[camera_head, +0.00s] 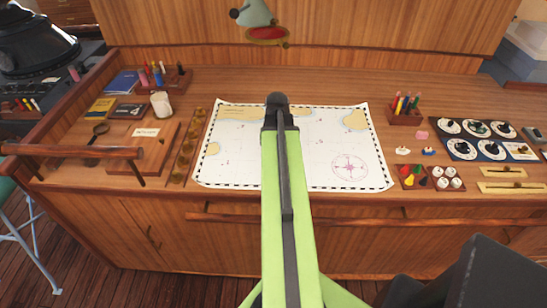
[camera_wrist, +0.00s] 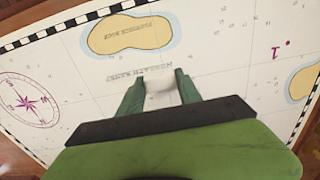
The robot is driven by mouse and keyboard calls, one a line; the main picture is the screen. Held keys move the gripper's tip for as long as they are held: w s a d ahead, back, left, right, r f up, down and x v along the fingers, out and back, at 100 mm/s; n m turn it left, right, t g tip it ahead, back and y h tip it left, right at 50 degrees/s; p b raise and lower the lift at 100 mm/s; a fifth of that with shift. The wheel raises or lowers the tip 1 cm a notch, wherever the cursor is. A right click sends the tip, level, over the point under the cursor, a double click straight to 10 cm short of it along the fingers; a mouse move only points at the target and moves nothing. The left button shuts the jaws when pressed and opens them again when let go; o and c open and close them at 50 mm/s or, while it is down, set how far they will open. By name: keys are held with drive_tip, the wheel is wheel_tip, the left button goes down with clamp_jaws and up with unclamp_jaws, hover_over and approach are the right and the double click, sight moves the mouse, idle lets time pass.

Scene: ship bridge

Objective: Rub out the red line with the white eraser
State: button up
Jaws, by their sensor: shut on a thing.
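The white eraser (camera_wrist: 159,84) is held between the two green fingers of my gripper (camera_wrist: 160,90) in the wrist view. It is over the sea chart (camera_wrist: 225,65), just below the printed lettering under a tan island. I cannot tell whether the eraser touches the paper. The chart also lies flat on the wooden desk in the head view (camera_head: 235,165), where my arm crosses its middle and hides the gripper's fingers. No red line is clearly visible; my arm and gripper cover part of the chart. A purple compass rose (camera_wrist: 28,100) shows at the left in the wrist view.
Right of the chart are a pen holder (camera_head: 404,117), a pink item (camera_head: 422,135), small trays (camera_head: 415,178) and a dial panel (camera_head: 485,140). Left are a coin strip (camera_head: 188,148), a wooden box (camera_head: 145,150), a white jar (camera_head: 160,104) and books. A rail (camera_head: 400,223) runs along the front.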

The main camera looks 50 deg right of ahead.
drive_tip(key=shift+s+d, duration=0.4)
drive_tip(key=shift+d, duration=0.05)
drive_tip(key=shift+s+d, duration=0.8)
drive_tip(key=shift+d, duration=0.05)
drive_tip(key=shift+s+d, duration=0.75)
drive_tip(key=shift+d, duration=0.1)
drive_tip(key=shift+s+d, duration=0.8)
drive_tip(key=shift+d, duration=0.05)
